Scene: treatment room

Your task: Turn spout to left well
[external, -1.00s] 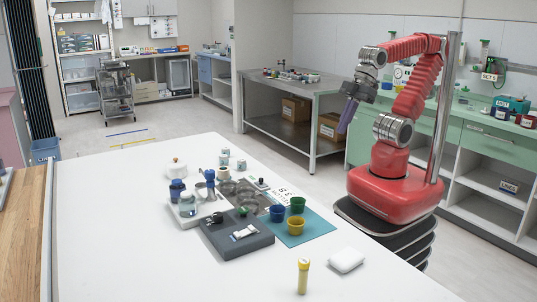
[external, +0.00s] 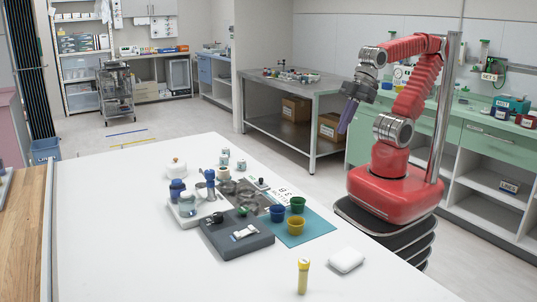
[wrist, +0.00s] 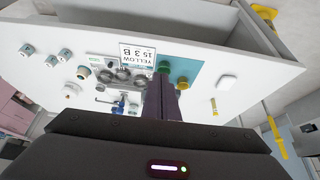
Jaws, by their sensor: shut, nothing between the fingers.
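A grey metal plate with several round wells (external: 228,187) lies on the white table; the wells also show in the wrist view (wrist: 124,75). Beside them stands a blue-topped metal fitting (external: 210,177), which seems to carry the spout. In the wrist view a thin silver spout (wrist: 104,100) shows near a blue part; which well it points at is too small to tell. My gripper (external: 346,128), with purple fingers, is shut and empty, raised in the air beyond the table's right edge, well apart from the fitting. Its fingers (wrist: 161,100) hide part of the table in the wrist view.
A blue mat (external: 310,228) holds blue, green and yellow cups. A dark grey tray (external: 225,245), a white block (external: 346,260) and a yellow-capped tube (external: 303,277) are nearer the front. Bottles stand on a white tray (external: 183,221) at the left. The table's left part is clear.

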